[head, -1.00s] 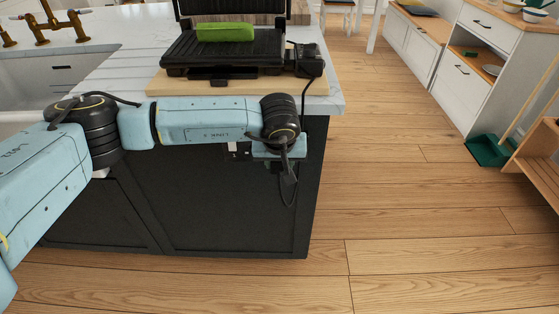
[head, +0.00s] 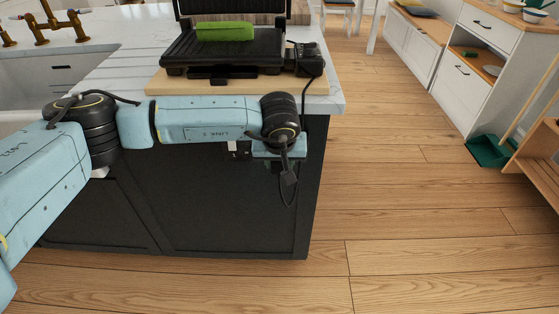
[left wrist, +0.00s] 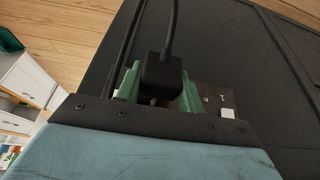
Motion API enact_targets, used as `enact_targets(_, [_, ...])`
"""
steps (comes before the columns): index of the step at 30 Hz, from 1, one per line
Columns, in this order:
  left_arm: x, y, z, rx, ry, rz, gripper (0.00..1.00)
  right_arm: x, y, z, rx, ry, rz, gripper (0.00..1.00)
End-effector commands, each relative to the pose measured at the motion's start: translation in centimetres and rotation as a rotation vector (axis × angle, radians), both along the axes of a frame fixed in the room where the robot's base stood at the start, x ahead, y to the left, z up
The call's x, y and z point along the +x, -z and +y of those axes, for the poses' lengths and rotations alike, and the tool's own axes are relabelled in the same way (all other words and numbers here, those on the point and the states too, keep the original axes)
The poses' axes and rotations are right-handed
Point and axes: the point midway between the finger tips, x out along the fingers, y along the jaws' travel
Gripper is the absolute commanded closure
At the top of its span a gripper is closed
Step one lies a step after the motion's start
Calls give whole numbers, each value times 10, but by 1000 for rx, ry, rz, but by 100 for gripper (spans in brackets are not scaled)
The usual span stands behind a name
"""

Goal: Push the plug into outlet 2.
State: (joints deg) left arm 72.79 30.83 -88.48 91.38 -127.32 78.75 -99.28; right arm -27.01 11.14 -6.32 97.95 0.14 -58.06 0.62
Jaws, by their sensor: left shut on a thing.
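The black plug (left wrist: 162,75) is between the green fingers of my left gripper (left wrist: 158,88), which is shut on it, with its cord rising from it. The plug is in front of the dark panel of the island's side. The outlet plate (left wrist: 222,97) shows partly to the right of the fingers, with small marks and a white piece on it. The plug and fingers hide the rest, so I cannot tell whether the plug's pins are in an outlet. In the head view my left arm crosses the island's front, and its wrist hides most of the plate (head: 240,149). My right gripper is not in view.
A contact grill (head: 225,50) with a green item (head: 225,28) on it stands on a wooden board (head: 165,85) on the white counter. Its dark cord (head: 304,92) hangs over the counter edge, with a loop below my wrist.

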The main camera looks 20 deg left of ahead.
Motion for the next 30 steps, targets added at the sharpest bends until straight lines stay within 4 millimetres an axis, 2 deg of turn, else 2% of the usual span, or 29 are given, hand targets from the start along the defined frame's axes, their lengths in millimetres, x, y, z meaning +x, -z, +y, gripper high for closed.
enact_targets(30, [23, 0, 6, 0, 0, -1, 90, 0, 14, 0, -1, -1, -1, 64])
